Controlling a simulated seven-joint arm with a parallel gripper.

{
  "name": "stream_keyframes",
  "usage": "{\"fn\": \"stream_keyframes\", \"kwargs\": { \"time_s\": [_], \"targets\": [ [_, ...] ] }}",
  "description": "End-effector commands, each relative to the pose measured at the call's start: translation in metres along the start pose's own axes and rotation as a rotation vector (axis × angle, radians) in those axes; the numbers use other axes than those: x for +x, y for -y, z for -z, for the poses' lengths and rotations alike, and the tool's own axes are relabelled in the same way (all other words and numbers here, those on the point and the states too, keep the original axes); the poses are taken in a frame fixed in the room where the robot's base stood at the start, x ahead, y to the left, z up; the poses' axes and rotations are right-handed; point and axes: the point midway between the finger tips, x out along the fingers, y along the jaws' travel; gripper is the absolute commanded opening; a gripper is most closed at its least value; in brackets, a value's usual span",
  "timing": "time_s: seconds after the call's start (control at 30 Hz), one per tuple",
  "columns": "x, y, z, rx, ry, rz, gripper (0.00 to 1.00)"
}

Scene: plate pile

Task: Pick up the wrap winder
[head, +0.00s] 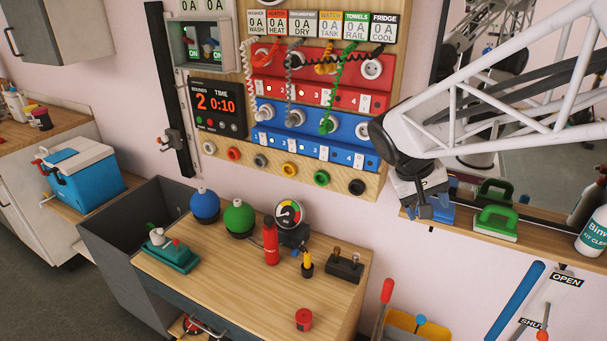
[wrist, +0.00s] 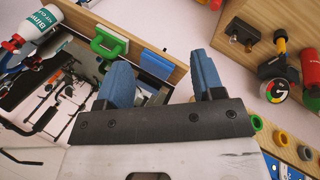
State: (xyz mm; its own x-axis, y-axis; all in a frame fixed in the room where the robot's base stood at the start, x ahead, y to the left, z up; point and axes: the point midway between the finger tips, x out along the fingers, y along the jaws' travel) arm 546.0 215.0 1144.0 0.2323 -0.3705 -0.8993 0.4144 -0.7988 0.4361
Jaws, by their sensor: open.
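My gripper (head: 432,207) hangs beside the shelf at the right in the head view. In the wrist view its two blue fingers (wrist: 161,70) are apart, with nothing held between them. I cannot tell for certain which object is the wrap winder. A green-handled tool (head: 496,222) with a pale base lies on the shelf to the right of my gripper; it also shows in the wrist view (wrist: 108,42). A small red cylinder (head: 304,319) stands near the front of the wooden worktop. A green device (head: 168,252) sits at the worktop's left.
The wooden worktop (head: 225,290) also holds blue (head: 205,204) and green (head: 239,217) domes, a red bottle (head: 270,243), a gauge (head: 290,214) and a dark block with knobs (head: 344,266). A socket panel (head: 315,100) and a mirror rise behind. The worktop's front middle is clear.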

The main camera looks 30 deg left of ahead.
Motion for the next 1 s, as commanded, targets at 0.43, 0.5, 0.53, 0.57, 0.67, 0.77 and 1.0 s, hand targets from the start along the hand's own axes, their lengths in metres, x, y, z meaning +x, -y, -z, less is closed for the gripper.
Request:
{"fn": "stream_keyframes", "kwargs": {
  "time_s": [0.43, 0.5, 0.53, 0.57, 0.67, 0.77, 1.0],
  "targets": [
    [-0.005, 0.091, 0.108, -0.171, -0.077, -0.2, 0.62],
    [-0.005, 0.105, 0.124, -0.195, -0.098, -0.239, 0.62],
    [-0.004, 0.111, 0.132, -0.206, -0.107, -0.256, 0.62],
    [-0.005, 0.117, 0.139, -0.215, -0.118, -0.272, 0.62],
    [-0.004, 0.139, 0.161, -0.249, -0.153, -0.327, 0.62],
    [-0.004, 0.164, 0.183, -0.283, -0.191, -0.38, 0.62],
    [-0.005, 0.229, 0.23, -0.362, -0.297, -0.497, 0.62]
  ]
}}
